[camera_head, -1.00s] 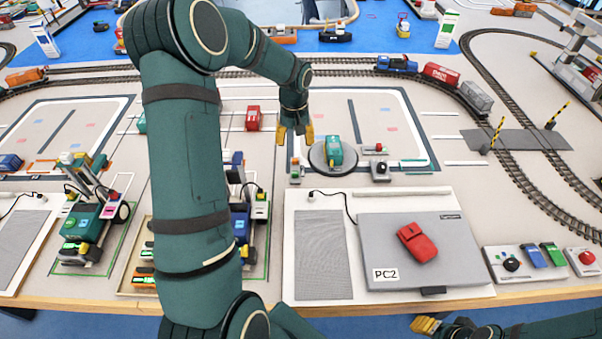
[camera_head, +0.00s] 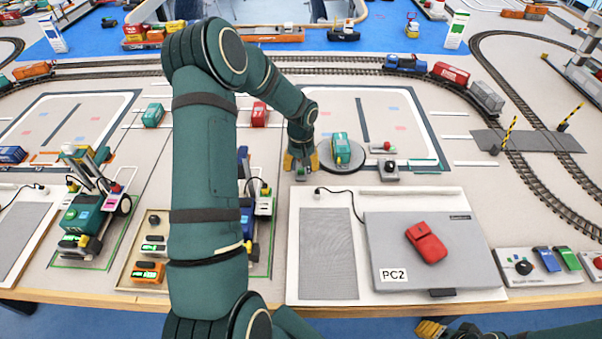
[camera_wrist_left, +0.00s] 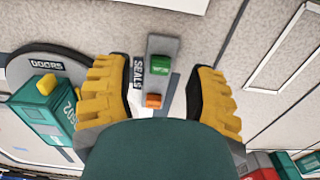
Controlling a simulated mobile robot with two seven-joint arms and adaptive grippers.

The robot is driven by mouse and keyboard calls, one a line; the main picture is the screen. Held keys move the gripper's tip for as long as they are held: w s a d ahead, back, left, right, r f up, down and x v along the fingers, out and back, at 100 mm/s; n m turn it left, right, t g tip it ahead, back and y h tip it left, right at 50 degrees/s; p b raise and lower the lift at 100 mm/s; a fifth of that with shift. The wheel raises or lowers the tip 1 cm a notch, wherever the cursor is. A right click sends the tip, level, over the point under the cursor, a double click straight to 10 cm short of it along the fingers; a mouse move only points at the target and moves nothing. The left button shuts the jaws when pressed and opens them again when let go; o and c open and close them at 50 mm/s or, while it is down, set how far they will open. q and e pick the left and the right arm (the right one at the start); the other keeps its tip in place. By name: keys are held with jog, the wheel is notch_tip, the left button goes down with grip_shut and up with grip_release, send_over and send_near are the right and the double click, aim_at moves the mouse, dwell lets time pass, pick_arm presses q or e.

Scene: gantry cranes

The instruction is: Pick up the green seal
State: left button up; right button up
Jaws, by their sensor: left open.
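In the left wrist view the green seal (camera_wrist_left: 161,67) sits on a small grey holder (camera_wrist_left: 163,46) marked SEALS. An orange seal (camera_wrist_left: 153,100) sits on the same holder, nearer my palm. My left gripper (camera_wrist_left: 160,95) is open, with one yellow finger on each side of the holder, apart from the green seal. In the head view my left gripper (camera_head: 302,163) is low over the table, left of the round turntable, and hides the holder and seals. My right gripper (camera_head: 430,328) shows only partly at the bottom edge.
A teal vehicle (camera_head: 340,147) stands on the turntable (camera_head: 355,162), close beside the left gripper. A small control box with a button (camera_head: 389,172) is to its right.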

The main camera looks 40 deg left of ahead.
pick_arm(q)
jog(key=shift+f, duration=0.95)
jog(key=c, duration=0.9)
jog(key=shift+o, duration=0.2)
jog(key=shift+r, duration=0.1)
